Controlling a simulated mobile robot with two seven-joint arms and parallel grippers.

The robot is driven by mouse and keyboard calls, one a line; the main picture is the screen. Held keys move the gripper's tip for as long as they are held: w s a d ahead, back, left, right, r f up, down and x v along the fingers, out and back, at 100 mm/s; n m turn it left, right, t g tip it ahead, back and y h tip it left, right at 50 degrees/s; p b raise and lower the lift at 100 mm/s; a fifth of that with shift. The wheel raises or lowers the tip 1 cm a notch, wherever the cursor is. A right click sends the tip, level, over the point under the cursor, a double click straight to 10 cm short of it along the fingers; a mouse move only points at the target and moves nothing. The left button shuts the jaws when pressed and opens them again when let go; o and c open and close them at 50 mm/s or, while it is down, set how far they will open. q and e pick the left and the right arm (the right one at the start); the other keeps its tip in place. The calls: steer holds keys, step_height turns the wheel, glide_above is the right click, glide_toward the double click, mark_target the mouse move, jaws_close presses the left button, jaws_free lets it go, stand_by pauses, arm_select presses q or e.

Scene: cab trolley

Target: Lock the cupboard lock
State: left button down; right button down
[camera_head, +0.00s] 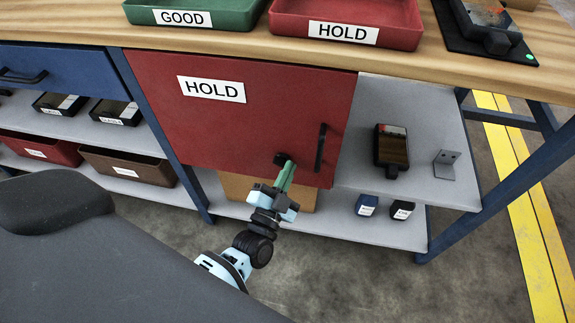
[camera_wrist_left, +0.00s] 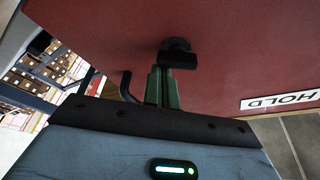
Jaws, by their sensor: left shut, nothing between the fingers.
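The red cupboard door (camera_head: 240,115) with a HOLD label (camera_head: 211,89) appears closed under the bench. Its black handle (camera_head: 320,148) is on the right side of the door. The black lock (camera_head: 284,158) sits left of the handle's lower end. In the left wrist view the lock knob (camera_wrist_left: 177,54) stands out from the red door (camera_wrist_left: 230,50) just beyond my fingertips. My left gripper (camera_head: 285,175) has green fingers that are shut, with their tips at the lock; I cannot tell whether they touch it. In the left wrist view the fingers (camera_wrist_left: 162,85) partly hide the area below the knob. My right gripper is out of view.
A green GOOD tray (camera_head: 195,28) and a red HOLD tray (camera_head: 345,45) stand on the wooden bench top. Right of the cupboard, a grey shelf (camera_head: 400,105) holds a dark device (camera_head: 391,150) and a metal bracket (camera_head: 445,164). A blue bench leg (camera_head: 455,232) stands at the right.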

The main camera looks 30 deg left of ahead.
arm_select(q)
steer(key=m+g+h+p, duration=0.1)
steer(key=m+p, duration=0.2)
steer(key=m, duration=0.1)
steer(key=shift+a+f, duration=0.15)
steer(key=shift+m+p, duration=0.4)
steer(key=shift+m, duration=0.3)
steer(key=shift+a+f+m+g+h+p, duration=0.1)
steer(key=shift+m+g+h+p, duration=0.15)
steer(key=shift+m, duration=0.25)
steer(key=shift+f+m+g+h+p, duration=0.1)
steer(key=shift+m+g+p, duration=0.05)
steer(key=shift+m+p, duration=0.3)
steer(key=shift+f+m+g+p, duration=0.3)
steer(key=shift+m, duration=0.55)
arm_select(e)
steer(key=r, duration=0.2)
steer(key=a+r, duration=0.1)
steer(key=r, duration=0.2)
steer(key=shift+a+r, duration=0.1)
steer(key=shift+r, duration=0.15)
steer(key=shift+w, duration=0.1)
